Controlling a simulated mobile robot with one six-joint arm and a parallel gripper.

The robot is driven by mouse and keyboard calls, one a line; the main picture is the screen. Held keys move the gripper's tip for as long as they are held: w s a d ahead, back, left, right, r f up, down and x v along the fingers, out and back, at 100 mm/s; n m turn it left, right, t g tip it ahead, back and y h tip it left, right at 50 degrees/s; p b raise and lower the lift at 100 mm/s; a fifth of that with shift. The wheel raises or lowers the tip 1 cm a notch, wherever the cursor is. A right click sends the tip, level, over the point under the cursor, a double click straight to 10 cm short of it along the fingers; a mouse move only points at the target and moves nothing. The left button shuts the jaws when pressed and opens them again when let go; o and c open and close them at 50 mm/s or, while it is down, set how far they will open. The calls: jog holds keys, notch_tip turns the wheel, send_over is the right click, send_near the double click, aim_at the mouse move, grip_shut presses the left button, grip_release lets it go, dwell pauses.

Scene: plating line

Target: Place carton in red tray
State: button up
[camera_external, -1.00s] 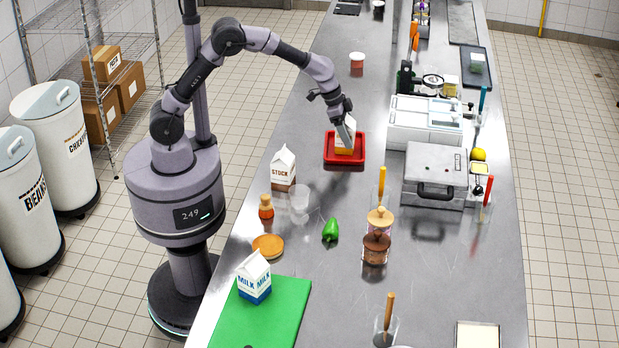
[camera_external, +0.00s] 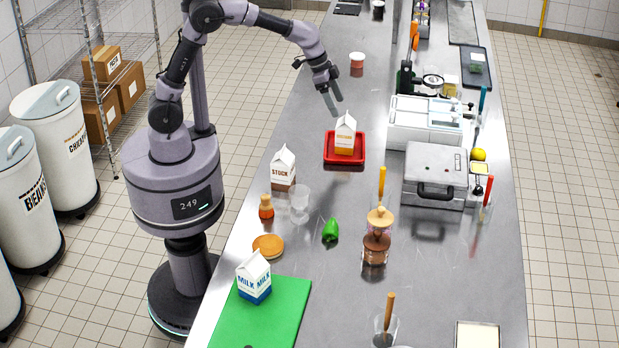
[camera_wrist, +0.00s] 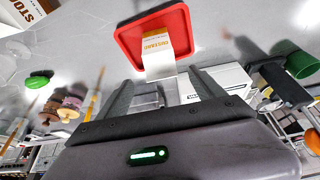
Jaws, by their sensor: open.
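A white carton with an orange band (camera_external: 345,133) stands upright in the red tray (camera_external: 328,158) on the steel counter. In the wrist view the carton (camera_wrist: 160,52) stands on the red tray (camera_wrist: 126,36), ahead of my fingers. My gripper (camera_external: 332,102) is open and empty, above and just left of the carton, clear of it. In the wrist view its two fingers (camera_wrist: 158,88) are spread apart with nothing held between them.
A STOCK carton (camera_external: 283,170) and a glass (camera_external: 299,204) stand nearer the front. A MILK carton (camera_external: 254,280) stands on a green board (camera_external: 265,325). A white appliance (camera_external: 425,125) is right of the tray.

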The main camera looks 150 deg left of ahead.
jog(key=w+d+r+m, duration=0.2)
jog(key=w+d, duration=0.1)
jog(key=d, duration=0.4)
jog(key=w+d+r+m, duration=0.2)
jog(key=w+d, duration=0.1)
jog(key=d, duration=0.5)
jog(key=w+d+r+m, duration=0.1)
jog(key=w+d+r, duration=0.2)
jog(key=d, duration=0.4)
jog(key=s+d+m+t, duration=0.1)
jog(key=s+d+m, duration=0.1)
jog(key=d, duration=0.5)
jog(key=s+d+f+m, duration=0.1)
jog(key=s+d+m, duration=0.2)
jog(key=d, duration=0.5)
jog(key=s+d+m+t+h, duration=0.1)
jog(key=s+d+m, duration=0.2)
jog(key=d, duration=0.5)
jog(key=shift+s+d+f+t, duration=0.2)
jog(key=shift+s+t, duration=0.1)
jog(key=shift+s, duration=0.3)
